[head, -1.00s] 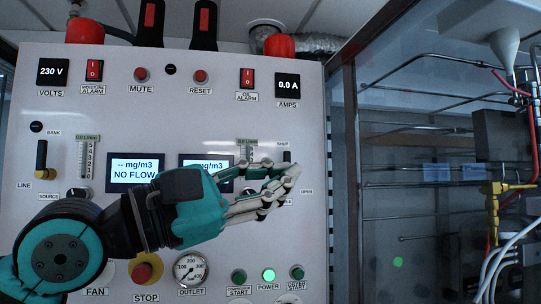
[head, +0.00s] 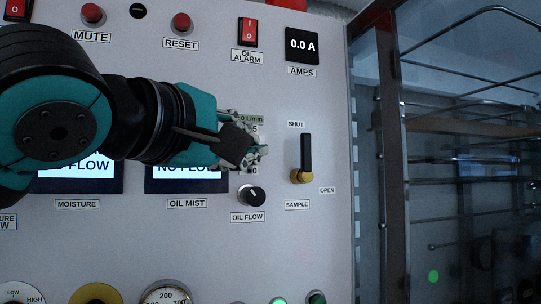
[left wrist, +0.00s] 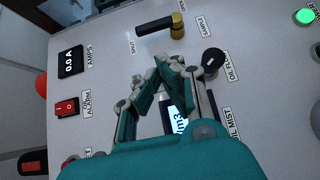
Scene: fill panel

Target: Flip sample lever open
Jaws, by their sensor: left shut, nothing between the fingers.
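The sample lever (head: 305,152) has a black handle on a brass pivot at the right of the panel. It stands upright, its tip below the SHUT label, with the OPEN label (head: 327,190) lower right. My left gripper (head: 262,152) is shut and empty, just left of the lever, in front of the oil flow gauge, with a visible gap to the handle. In the left wrist view the lever (left wrist: 154,25) lies beyond my fingertips (left wrist: 157,72). My right gripper is in neither view.
The oil flow knob (head: 251,195) sits below my left fingers. The oil mist display (head: 187,185) is partly behind my arm. The oil alarm switch (head: 248,32) is above. Right of the lever the panel face is clear up to its edge.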

